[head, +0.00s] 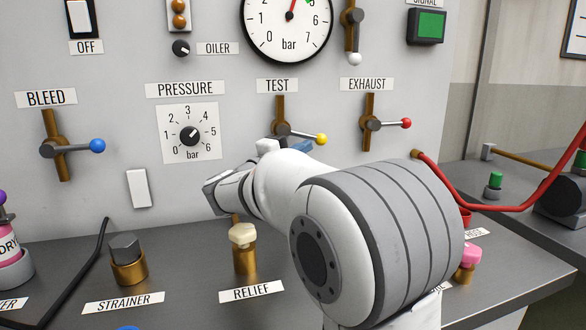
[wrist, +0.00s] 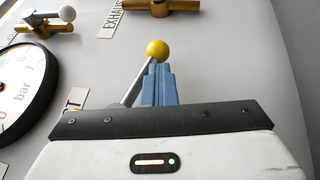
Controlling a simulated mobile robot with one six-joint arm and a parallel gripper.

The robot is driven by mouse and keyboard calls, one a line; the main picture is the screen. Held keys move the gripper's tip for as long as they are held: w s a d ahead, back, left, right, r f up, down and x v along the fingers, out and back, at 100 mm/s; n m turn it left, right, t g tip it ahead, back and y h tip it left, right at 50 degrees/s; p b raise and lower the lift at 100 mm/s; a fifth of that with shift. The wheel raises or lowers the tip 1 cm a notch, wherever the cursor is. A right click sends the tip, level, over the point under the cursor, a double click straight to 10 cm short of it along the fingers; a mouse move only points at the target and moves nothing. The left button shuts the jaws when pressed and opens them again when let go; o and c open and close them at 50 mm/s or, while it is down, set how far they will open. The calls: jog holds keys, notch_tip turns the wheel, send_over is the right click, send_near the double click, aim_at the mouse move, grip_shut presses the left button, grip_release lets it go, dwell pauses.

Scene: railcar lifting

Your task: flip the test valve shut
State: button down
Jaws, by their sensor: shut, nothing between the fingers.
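The test valve (head: 282,130) sits on the panel under the TEST label, on an upright brass pipe. Its lever points right and slightly down, across the pipe, and ends in a yellow ball (head: 321,139). My gripper (head: 303,146) has blue fingers, shut and empty, just below the lever near the ball. In the wrist view the shut fingers (wrist: 158,72) stand beside the lever, with the yellow ball (wrist: 157,51) just beyond their tips. I cannot tell whether they touch the lever. My arm hides the lower part of the test pipe.
The exhaust valve with a red ball (head: 406,123) is close on the right. The pressure dial (head: 190,135) and the bleed valve's blue ball (head: 97,146) are left. The relief knob (head: 243,236) stands below my wrist. A red hose (head: 500,207) runs at right.

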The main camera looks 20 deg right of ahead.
jog(key=shift+d+r+b, duration=0.45)
jog(key=shift+r+b, duration=0.05)
jog(key=shift+b, duration=0.05)
jog(key=shift+r, duration=0.15)
dwell(0.4)
jog(key=v, duration=0.7)
jog(key=shift+s+a, duration=0.2)
jog(key=shift+a, duration=0.1)
jog(key=shift+p, duration=0.3)
